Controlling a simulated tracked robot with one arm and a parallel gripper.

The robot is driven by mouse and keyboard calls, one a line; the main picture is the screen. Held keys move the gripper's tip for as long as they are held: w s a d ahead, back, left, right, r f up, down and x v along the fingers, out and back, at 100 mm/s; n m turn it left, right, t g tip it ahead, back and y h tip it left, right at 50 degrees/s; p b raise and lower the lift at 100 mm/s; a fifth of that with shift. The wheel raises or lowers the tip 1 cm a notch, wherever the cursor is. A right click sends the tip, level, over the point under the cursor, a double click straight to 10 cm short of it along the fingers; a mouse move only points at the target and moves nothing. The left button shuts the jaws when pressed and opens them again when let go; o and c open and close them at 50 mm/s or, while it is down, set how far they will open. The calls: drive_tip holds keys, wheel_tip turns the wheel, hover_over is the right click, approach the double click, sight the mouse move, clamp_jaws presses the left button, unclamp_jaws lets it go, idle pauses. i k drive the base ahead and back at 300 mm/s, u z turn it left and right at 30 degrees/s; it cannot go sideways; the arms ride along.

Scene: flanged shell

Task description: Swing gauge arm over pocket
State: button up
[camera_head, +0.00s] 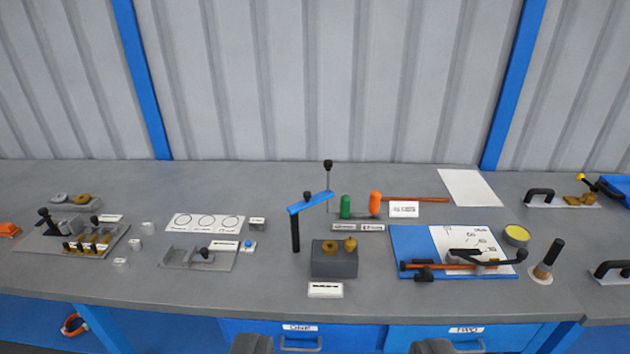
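The gauge arm (311,203) is a blue bar at the middle of the bench. It reaches from the foot of a thin post with a black knob (328,164) toward the front left. A black rod (295,234) hangs under its front end, and a small dark knob sits on top. The grey block (334,262) stands to the right of the rod, with two brass pieces (340,246) on top. I cannot make out a pocket in it. The rod looks beside the block, not over it. My gripper (341,346) shows as two dark fingertips, wide apart and empty, at the bottom edge.
A green handle (346,207) and an orange handle (376,203) stand close behind the block. A blue board (412,244) with rods lies to the right. A grey fixture plate (180,259) lies to the left. A white label (325,290) stands in front of the block.

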sight(309, 200)
drive_tip(key=u, duration=0.35)
drive_tip(key=i, duration=1.35)
drive_tip(key=z, duration=0.35)
